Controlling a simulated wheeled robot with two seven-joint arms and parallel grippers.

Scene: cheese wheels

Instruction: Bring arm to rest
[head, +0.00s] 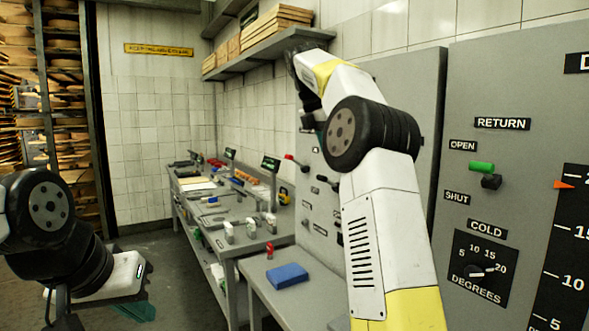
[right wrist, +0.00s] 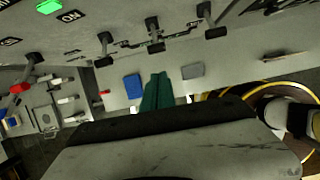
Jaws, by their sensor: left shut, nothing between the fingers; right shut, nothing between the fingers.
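My right arm (head: 375,200) reaches up in front of the grey control panel. Its hand is mostly hidden behind the raised forearm in the head view. In the right wrist view the green fingers of my right gripper (right wrist: 158,92) are together, with nothing between them, above a grey bench top. My left gripper (head: 138,309) is at the lower left of the head view, pointing down, low over the floor. Its green fingertips are shut and empty, partly cut by the white hand.
The near bench (head: 262,289) bears a blue block (head: 287,275) and a small red item (head: 270,250). A long workbench (head: 218,240) with tools runs behind it. The panel has a green-handled lever (head: 481,167) and a dial (head: 484,269). A wall shelf (head: 262,55) hangs above; cheese racks (head: 63,85) stand left.

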